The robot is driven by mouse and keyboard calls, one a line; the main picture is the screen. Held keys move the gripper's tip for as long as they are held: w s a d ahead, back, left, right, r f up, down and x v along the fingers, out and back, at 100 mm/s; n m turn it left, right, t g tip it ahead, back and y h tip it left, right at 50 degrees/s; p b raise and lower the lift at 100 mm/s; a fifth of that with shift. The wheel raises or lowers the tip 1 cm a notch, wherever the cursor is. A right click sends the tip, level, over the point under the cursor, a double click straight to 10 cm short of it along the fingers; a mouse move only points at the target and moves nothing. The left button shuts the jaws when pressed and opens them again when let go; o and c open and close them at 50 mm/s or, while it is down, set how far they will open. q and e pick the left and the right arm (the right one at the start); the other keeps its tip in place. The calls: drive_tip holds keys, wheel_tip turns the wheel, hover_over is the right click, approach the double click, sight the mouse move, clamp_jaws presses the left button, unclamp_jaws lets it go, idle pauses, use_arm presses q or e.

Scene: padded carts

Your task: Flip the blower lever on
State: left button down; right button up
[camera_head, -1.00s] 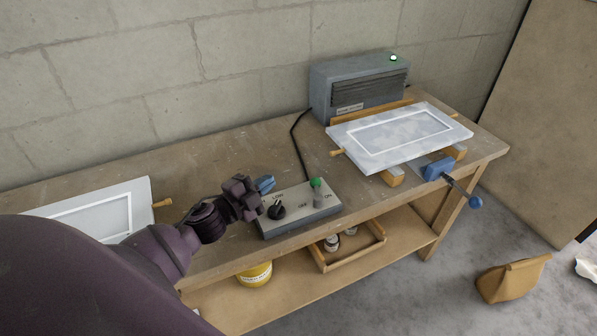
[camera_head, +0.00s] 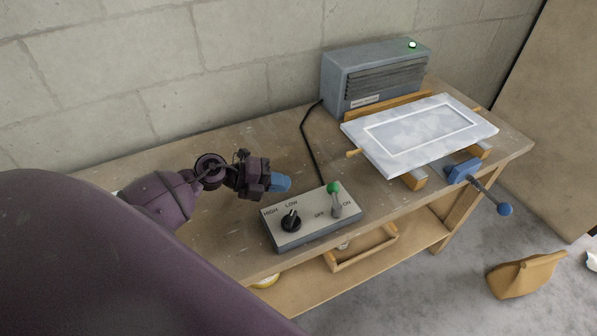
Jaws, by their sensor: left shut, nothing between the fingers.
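A grey control box (camera_head: 286,240) sits on the workbench near its front edge. Its lever (camera_head: 334,189) has a green knob and a grey shaft rising between the OFF and ON labels; I cannot tell surely which way it leans. A black dial (camera_head: 291,220) is on the same box by the HIGH and LOW labels. The grey blower (camera_head: 346,84) stands at the back right with a lit green lamp on top. My left gripper (camera_head: 281,182), with blue fingertips, is shut and empty. It is behind and left of the box, apart from the lever. My right gripper is not in view.
A white framed panel (camera_head: 415,137) rests on wooden blocks right of the box. A blue-handled clamp (camera_head: 466,171) juts past the bench (camera_head: 225,236) edge. A black cable (camera_head: 309,147) runs behind the box. The bench left of the blower is mostly clear.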

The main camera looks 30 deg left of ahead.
sight(322, 194)
use_arm(q)
drive_tip(key=x, duration=0.7)
drive_tip(key=shift+w+d+f, duration=0.2)
drive_tip(key=shift+w, duration=0.15)
drive_tip(key=shift+w+d+f, duration=0.25)
drive_tip(key=shift+w+d, duration=0.2)
drive_tip(key=shift+d, duration=0.05)
drive_tip(key=shift+w+d+m+g+h+b, duration=0.35)
drive_tip(key=shift+w+m+g, duration=0.15)
drive_tip(key=shift+w, duration=0.1)
drive_tip(key=shift+w+d+m, duration=0.1)
drive_tip(key=shift+w+m, duration=0.05)
drive_tip(key=shift+m, duration=0.15)
drive_tip(key=shift+d+r+m+g+h, duration=0.15)
drive_tip(key=shift+m+g+h, duration=0.15)
drive_tip(key=shift+g+h, duration=0.2)
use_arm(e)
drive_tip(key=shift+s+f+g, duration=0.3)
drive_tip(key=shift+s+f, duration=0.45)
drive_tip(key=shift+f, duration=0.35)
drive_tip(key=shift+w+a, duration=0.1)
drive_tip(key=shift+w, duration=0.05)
